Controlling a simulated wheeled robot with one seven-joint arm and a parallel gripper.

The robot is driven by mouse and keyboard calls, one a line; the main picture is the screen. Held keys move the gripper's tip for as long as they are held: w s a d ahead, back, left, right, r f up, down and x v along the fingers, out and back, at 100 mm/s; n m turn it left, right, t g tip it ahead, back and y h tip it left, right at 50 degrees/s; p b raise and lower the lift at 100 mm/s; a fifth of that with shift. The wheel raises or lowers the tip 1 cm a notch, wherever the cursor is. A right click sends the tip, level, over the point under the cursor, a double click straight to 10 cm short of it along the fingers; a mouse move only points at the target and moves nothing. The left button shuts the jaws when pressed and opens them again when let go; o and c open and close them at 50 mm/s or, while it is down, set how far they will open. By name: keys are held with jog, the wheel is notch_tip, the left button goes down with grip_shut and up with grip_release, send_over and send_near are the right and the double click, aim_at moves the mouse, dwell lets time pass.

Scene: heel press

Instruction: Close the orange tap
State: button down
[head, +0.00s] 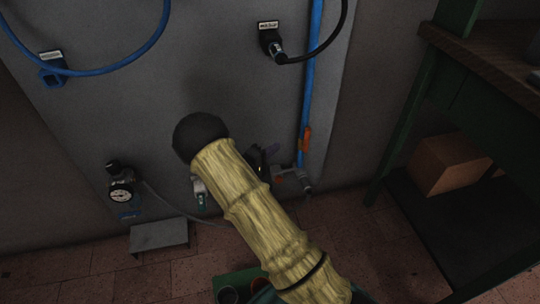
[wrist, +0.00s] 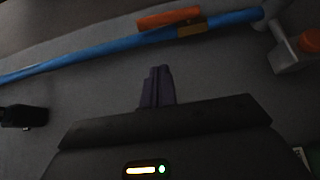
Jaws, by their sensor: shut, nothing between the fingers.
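The orange tap handle (head: 306,139) is on the upright blue pipe at the right of the grey panel. It lies roughly along the pipe, a little tilted. In the wrist view the orange handle (wrist: 169,18) is at the top, above a brass-coloured valve body (wrist: 192,30). My gripper (head: 270,151) is left of the tap in the head view, partly hidden behind my pale-sleeved arm. In the wrist view its dark purple fingers (wrist: 158,73) are together and empty. They point toward the tap, apart from it in the picture.
A metal fitting with a small orange-red knob (head: 279,178) is at the pipe's lower end. A pressure gauge (head: 121,196) and a grey step (head: 159,236) are at left. A green-framed bench (head: 405,115) with a cardboard box (head: 447,164) stands at right.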

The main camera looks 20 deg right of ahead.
aim_at(306, 141)
jog(key=w+d+b, duration=0.1)
jog(key=d, duration=0.1)
jog(key=d+b, duration=0.1)
jog(key=d, duration=0.2)
jog(key=w+d+b, duration=0.1)
jog(key=d+b, duration=0.1)
jog(key=shift+w+d+f, duration=0.15)
jog(key=shift+w+d, duration=0.2)
jog(key=shift+d, duration=0.05)
jog(key=shift+s+d, duration=0.15)
jog(key=shift+d, duration=0.4)
jog(key=shift+a+r, duration=0.1)
jog(key=shift+r, duration=0.1)
